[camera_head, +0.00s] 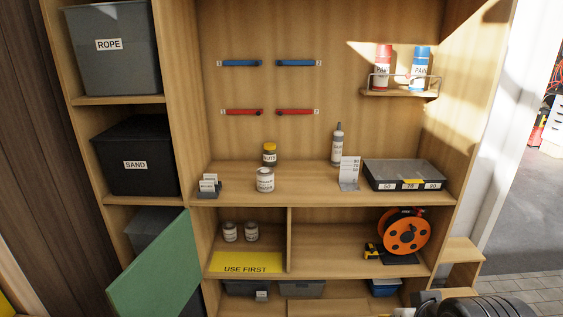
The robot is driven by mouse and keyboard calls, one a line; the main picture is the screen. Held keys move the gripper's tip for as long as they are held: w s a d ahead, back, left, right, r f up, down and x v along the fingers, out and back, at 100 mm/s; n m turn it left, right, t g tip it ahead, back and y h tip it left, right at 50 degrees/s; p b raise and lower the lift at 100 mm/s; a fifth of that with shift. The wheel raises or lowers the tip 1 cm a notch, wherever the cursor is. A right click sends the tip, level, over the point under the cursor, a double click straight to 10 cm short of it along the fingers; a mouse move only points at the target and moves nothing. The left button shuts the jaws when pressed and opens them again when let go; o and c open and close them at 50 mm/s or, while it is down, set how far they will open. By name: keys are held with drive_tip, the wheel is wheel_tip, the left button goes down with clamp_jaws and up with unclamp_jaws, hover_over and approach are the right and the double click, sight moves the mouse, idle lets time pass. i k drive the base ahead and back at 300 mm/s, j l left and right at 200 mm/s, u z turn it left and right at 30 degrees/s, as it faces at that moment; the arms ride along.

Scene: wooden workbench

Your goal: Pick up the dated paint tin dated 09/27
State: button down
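Two small pale tins with labels, the left tin (230,232) and the right tin (251,232), stand upright side by side on the lower left shelf, behind a yellow "USE FIRST" strip (247,264). A larger pale tin (265,181) with a label stands on the bench top above them. The print on all three tins is too small to read, so I cannot tell which bears 09/27. Dark parts of my arm show at the bottom right, but no gripper fingers are visible.
A yellow-lidded jar (269,155) stands behind the larger tin, and a small card holder (208,187) is left of it. A green panel (160,268) juts out left of the lower shelf. Mid-bench is clear.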

sight(251, 227)
drive_tip(key=i+j+u, duration=0.55)
drive_tip(key=i+j, duration=0.15)
drive_tip(key=j, duration=0.15)
